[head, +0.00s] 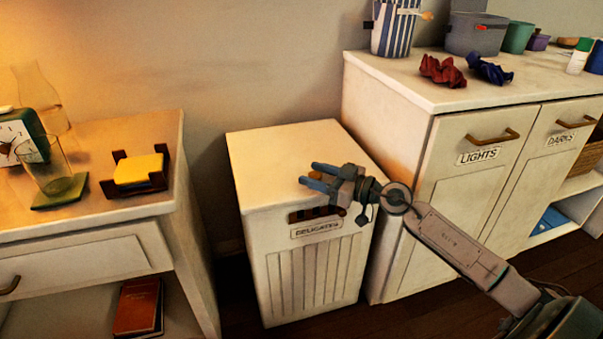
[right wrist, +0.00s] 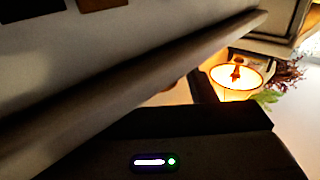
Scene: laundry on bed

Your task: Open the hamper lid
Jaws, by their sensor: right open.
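The white hamper (head: 285,270), labelled "DELICATES", stands on the floor between the nightstand and the cabinet. Its flat lid (head: 275,150) lies level and looks closed. A dark slot with brownish content (head: 305,214) shows at the top of its front, partly behind my gripper. My right gripper (head: 312,178) is open and empty, its fingers pointing left in front of or over the lid's front right part. I cannot tell whether it touches the lid. The hamper is not clearly recognisable in the right wrist view. My left gripper is not in view.
The nightstand (head: 190,245) at left holds a clock, a glass (head: 55,165) and a yellow-topped holder (head: 138,170). The cabinet (head: 395,265) with "LIGHTS" and "DARKS" doors stands close on the right. A lit lamp (right wrist: 236,75) shows in the right wrist view.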

